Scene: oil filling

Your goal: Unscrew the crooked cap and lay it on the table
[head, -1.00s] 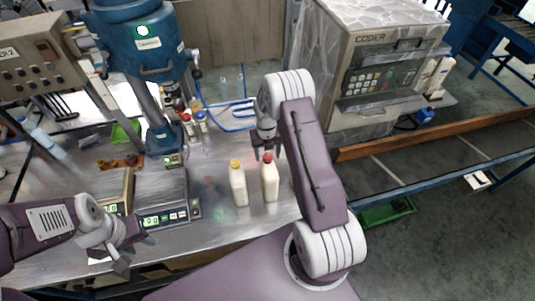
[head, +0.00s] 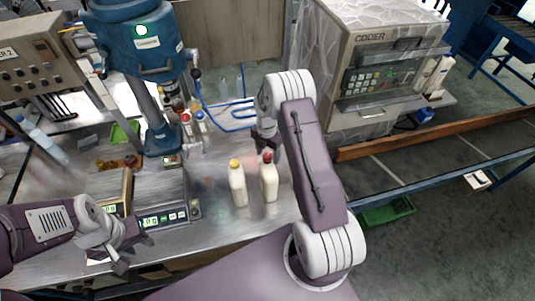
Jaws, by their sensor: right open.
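Two cream bottles stand upright side by side on the metal table (head: 215,222). The left bottle (head: 238,188) has a yellow cap (head: 235,163). The right bottle (head: 269,185) has a red cap (head: 267,158). At this size I cannot tell which cap sits crooked. My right gripper (head: 270,148) is open at the red cap, with its fingers close to the cap and partly hiding it. I cannot tell whether they touch it. My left gripper (head: 133,248) is at the front left, away from the bottles. Its fingers look apart and empty.
Scales (head: 172,215) stand by my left gripper. A blue press (head: 140,50) rises behind them, with several small bottles (head: 190,125) beside it. A grey coder machine (head: 372,75) stands at the right. The table left of the yellow-capped bottle is clear.

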